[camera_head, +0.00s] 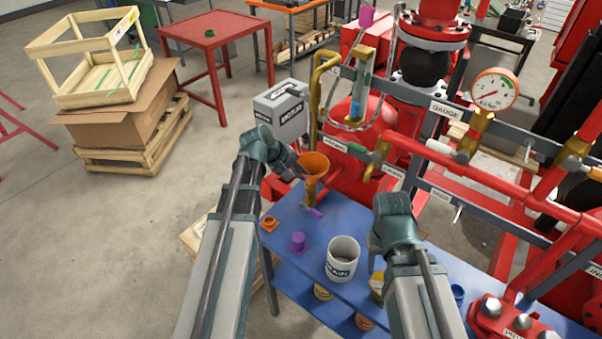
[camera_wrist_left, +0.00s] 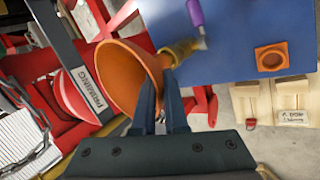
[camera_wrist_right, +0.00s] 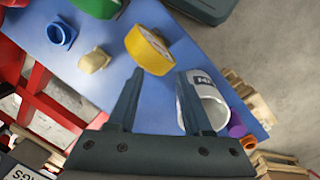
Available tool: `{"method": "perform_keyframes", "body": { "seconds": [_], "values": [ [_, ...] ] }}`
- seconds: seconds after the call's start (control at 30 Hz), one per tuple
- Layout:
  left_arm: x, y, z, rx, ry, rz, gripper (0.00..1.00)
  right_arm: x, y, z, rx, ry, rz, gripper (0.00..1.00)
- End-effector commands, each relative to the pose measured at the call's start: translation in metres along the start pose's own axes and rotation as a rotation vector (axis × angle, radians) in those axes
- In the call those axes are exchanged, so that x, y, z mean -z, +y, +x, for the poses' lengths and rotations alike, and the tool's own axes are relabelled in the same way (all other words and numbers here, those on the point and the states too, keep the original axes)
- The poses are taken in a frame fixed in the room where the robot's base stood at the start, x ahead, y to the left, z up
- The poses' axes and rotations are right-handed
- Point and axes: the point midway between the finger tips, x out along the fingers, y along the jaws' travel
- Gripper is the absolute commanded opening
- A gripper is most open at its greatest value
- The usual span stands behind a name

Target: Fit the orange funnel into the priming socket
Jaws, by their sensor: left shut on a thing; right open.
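The orange funnel (camera_head: 312,163) is in the fingers of my left gripper (camera_head: 298,163), above the far left part of the blue table. In the left wrist view the shut fingertips (camera_wrist_left: 160,88) grip the rim of the funnel (camera_wrist_left: 122,78). A brass piece (camera_head: 311,190) shows directly under the cone; I cannot tell whether it is the funnel's stem or a separate fitting. A PRIMING label (camera_wrist_left: 87,90) is beside the funnel in the left wrist view. I cannot make out the priming socket's opening. My right gripper (camera_wrist_right: 158,78) is open and empty over the table.
The blue table (camera_head: 290,212) holds a white DRAIN cup (camera_head: 342,259), a purple part (camera_head: 298,242) and an orange square part (camera_head: 269,223). A yellow ring (camera_wrist_right: 150,48) lies near my right fingers. Red pipework with a gauge (camera_head: 494,90) and a bent brass pipe (camera_head: 316,90) stand behind.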

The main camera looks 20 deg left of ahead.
Motion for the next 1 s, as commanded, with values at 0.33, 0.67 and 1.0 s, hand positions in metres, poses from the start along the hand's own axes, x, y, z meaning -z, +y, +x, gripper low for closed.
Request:
{"method": "perform_keyframes", "body": {
  "seconds": [0.33,0.67,1.0],
  "values": [
    [0.000,-0.005,0.007,0.000,0.000,0.000,0.00,0.001,-0.001,0.008,0.000,0.000,0.000,0.50],
    [0.000,-0.009,0.013,0.000,0.000,0.000,0.00,0.001,-0.002,0.015,0.002,0.000,0.000,0.50],
    [0.000,-0.012,0.015,0.003,0.000,0.000,0.00,-0.001,-0.003,0.018,0.006,-0.002,0.001,0.50]
  ]
}}
